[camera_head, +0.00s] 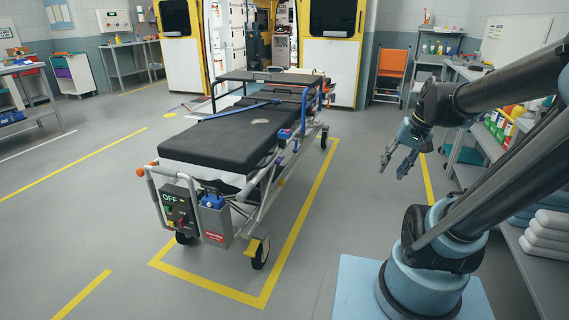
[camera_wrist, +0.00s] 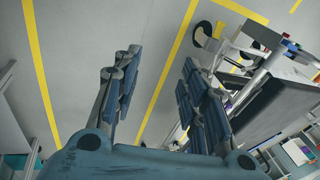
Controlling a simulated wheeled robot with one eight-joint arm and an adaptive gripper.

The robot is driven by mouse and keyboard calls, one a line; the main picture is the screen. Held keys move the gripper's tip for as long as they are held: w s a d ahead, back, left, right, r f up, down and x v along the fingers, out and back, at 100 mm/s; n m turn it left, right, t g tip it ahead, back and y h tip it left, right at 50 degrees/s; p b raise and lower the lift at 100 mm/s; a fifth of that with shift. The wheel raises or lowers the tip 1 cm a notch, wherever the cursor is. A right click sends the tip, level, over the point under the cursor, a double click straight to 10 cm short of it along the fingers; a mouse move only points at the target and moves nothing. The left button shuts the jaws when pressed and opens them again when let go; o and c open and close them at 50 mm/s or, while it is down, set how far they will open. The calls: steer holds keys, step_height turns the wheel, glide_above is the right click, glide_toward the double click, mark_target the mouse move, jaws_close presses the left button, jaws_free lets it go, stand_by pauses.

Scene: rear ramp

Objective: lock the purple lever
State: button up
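A stretcher (camera_head: 222,142) with a black mattress stands left of my gripper, inside a yellow floor outline. A small purple part (camera_head: 295,146), which may be the purple lever, shows on its near right side frame; its exact shape and position are too small to tell. My gripper (camera_head: 393,167) hangs in the air to the right of the stretcher, apart from it. In the wrist view, my gripper (camera_wrist: 160,68) has its two fingers spread, with only floor between them. The stretcher (camera_wrist: 275,112) also shows at the right of that view.
A control box (camera_head: 178,210) marked OFF and a grey holder hang at the stretcher's near end. A yellow pedal (camera_head: 252,247) is by a near wheel. Shelving with folded linens (camera_head: 548,232) stands at the right. The floor between the stretcher and my arm is clear.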

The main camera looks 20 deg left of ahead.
steer(key=w+a+r+g+y, duration=0.1)
steer(key=w+a+y, duration=0.1)
steer(key=w+a, duration=0.35)
steer(key=w+a+r+y, duration=0.1)
steer(key=w+a+r, duration=0.15)
steer(key=w, duration=0.55)
steer(key=w+a+f+g+y, duration=0.2)
steer(key=w+a+f+y, duration=0.2)
steer(key=w+a, duration=0.65)
steer(key=n+g+y, duration=0.1)
steer(key=g+y, duration=0.3)
steer(key=y, duration=0.1)
glide_toward(280, 160)
steer(key=x, duration=0.8)
steer(key=shift+f, duration=0.3)
steer(key=shift+w, duration=0.1)
steer(key=shift+c, duration=0.5)
steer(key=shift+t, duration=0.3)
jaws_close()
